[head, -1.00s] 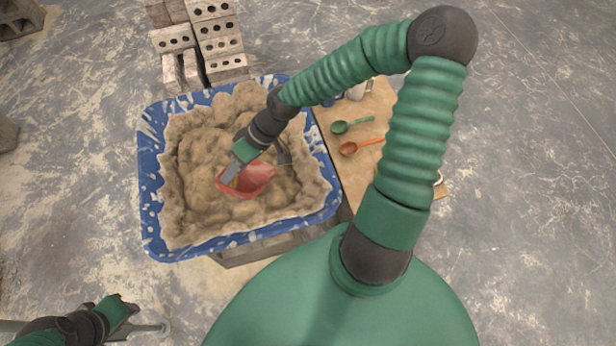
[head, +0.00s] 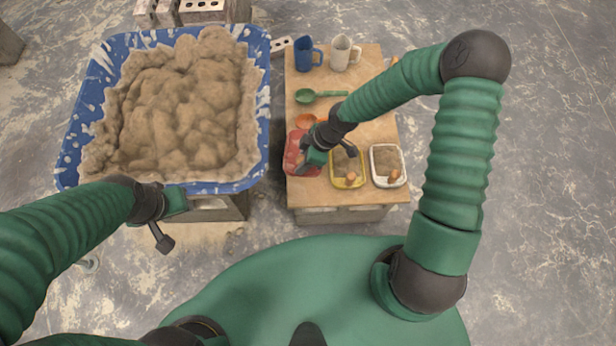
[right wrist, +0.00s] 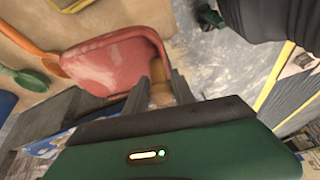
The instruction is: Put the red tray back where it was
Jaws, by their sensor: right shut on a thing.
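The red tray (head: 291,158) is at the front left of the wooden board, left of the yellow tray (head: 334,181). My right gripper (head: 308,160) is shut on the red tray at its edge. In the right wrist view the red tray (right wrist: 112,62) lies just ahead of the fingers, with a tan knob (right wrist: 161,93) between them. I cannot tell whether the tray touches the board. My left gripper (head: 162,218) is in front of the blue tub; its jaws are not clear.
The blue tub (head: 257,75) full of mortar stands left of the board (head: 360,112). A white tray (head: 404,166) is right of the yellow one. Behind are a green spoon (head: 307,96), an orange spoon (head: 305,121), a blue mug (head: 304,55) and a white mug (head: 342,53).

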